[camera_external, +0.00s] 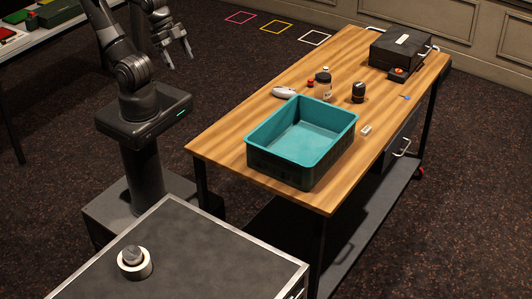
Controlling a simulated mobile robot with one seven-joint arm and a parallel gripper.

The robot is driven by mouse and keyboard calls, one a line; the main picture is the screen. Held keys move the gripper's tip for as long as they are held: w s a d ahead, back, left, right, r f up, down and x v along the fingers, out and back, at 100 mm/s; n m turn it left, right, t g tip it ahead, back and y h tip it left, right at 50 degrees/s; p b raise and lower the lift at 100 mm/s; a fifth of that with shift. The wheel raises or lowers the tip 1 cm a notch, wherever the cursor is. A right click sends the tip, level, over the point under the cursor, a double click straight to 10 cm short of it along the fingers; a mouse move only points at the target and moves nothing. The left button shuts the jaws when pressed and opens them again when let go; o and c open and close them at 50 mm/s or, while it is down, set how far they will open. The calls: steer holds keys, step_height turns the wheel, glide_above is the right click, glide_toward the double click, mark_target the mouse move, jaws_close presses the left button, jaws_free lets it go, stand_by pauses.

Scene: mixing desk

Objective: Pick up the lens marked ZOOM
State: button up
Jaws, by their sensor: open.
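A short black cylinder (358,92), which looks like a lens, stands upright on the wooden table. No ZOOM marking can be read on either, so I cannot tell which is the named lens. My gripper (179,61) is open and empty, pointing down over the floor left of the table. It is well apart from both things.
A teal bin (339,140), empty, sits on the wooden table (229,140) in front of the cylinders. A white device (284,92), small red-topped items (310,79) and a white block (366,130) lie nearby. A black case (397,50) stands at the far end.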

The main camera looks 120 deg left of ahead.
steer(key=w+a+r+n, duration=0.1)
steer(key=w+a+r, duration=0.1)
steer(key=w+a, duration=0.45)
steer(key=w+a+r+n+y, duration=0.1)
steer(key=w+a, duration=0.2)
steer(key=w, duration=0.6)
steer(key=w+a+r+n, duration=0.1)
steer(key=w+a+r, duration=0.1)
steer(key=w+a, duration=0.45)
steer(key=n+g+y, duration=0.2)
steer(key=n, duration=0.2)
glide_above(353, 95)
steer(key=s, duration=0.4)
step_height(353, 95, down, 22)
steer(key=shift+h, duration=0.3)
steer(key=x, duration=0.5)
steer(key=shift+a+f, duration=0.25)
steer(key=shift+a, duration=0.2)
steer(key=shift+d+x, duration=0.15)
steer(key=shift+x, duration=1.35)
steer(key=shift+d+x, duration=0.15)
steer(key=shift+x, duration=1.3)
steer(key=shift+f, duration=0.1)
steer(key=shift+c, duration=0.5)
